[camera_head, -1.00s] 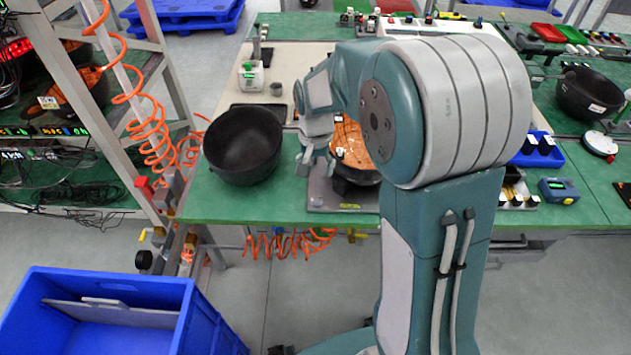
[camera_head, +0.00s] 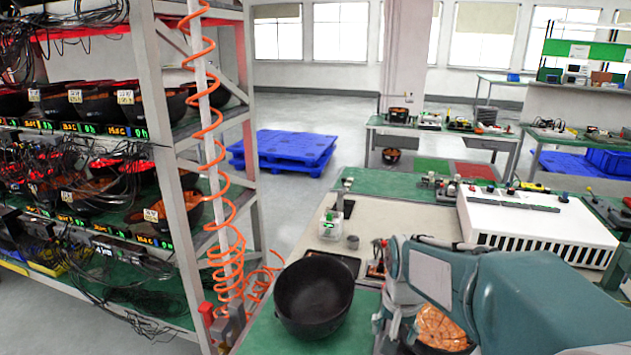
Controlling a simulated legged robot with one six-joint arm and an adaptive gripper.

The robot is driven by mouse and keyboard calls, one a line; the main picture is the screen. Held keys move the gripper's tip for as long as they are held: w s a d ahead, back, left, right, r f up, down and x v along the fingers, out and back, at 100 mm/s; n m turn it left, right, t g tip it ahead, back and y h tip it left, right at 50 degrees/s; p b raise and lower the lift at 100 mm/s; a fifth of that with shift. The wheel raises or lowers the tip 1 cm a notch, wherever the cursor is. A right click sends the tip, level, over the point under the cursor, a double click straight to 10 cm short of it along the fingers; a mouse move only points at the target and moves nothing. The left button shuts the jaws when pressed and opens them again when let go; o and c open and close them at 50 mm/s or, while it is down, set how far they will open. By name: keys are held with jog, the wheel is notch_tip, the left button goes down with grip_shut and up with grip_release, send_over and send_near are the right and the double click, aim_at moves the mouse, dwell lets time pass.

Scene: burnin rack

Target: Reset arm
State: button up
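My arm reaches in from the lower right of the head view, its teal and grey links over the green workbench (camera_head: 262,336). My gripper (camera_head: 388,328) is partly in view at the arm's end, low over the bench; its fingers are too small and covered to tell open from shut. Just right of it is a dark round unit with an orange-brown inside (camera_head: 440,327), partly hidden by the arm. A black bowl-shaped housing (camera_head: 313,295) stands on the bench to the left of my gripper, apart from it.
A metal rack (camera_head: 190,200) with several black units, cables and lit displays stands at left, with a coiled orange hose (camera_head: 222,215) on its post. A white vented box (camera_head: 535,225) is on the bench at right. Blue pallets (camera_head: 283,152) lie on the floor behind.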

jog(key=s+r+n+t, duration=0.2)
jog(key=s+r, duration=0.1)
jog(key=s, duration=0.5)
jog(key=s+r+n+t, duration=0.2)
jog(key=s+r, duration=0.2)
jog(key=s, duration=0.5)
jog(key=shift+s+r, duration=0.15)
